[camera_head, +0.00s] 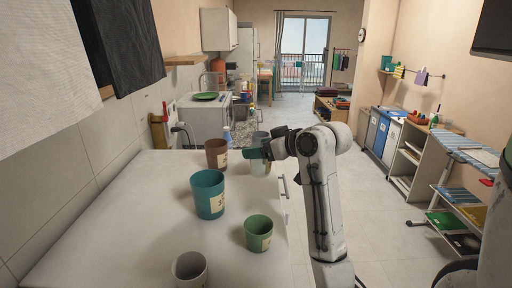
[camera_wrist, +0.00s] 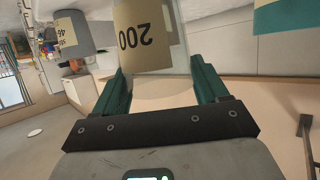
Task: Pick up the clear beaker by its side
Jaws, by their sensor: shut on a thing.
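The clear beaker (camera_head: 261,169) is at the far end of the white counter, with a pale label on its side. My gripper (camera_head: 256,153) reaches it from the right and crosses the beaker's side, hiding its middle. In the wrist view, the beaker (camera_wrist: 158,88) sits between the two teal fingers of my gripper (camera_wrist: 158,72), its label reading 200. The fingers are shut on its side. The beaker's far end is cut off by the picture's top edge. I cannot tell whether it touches the counter.
A brown cup (camera_head: 216,153) stands just left of the beaker. A teal cup (camera_head: 208,194), a green cup (camera_head: 258,233) and a grey cup (camera_head: 189,270) stand nearer on the counter (camera_head: 120,220).

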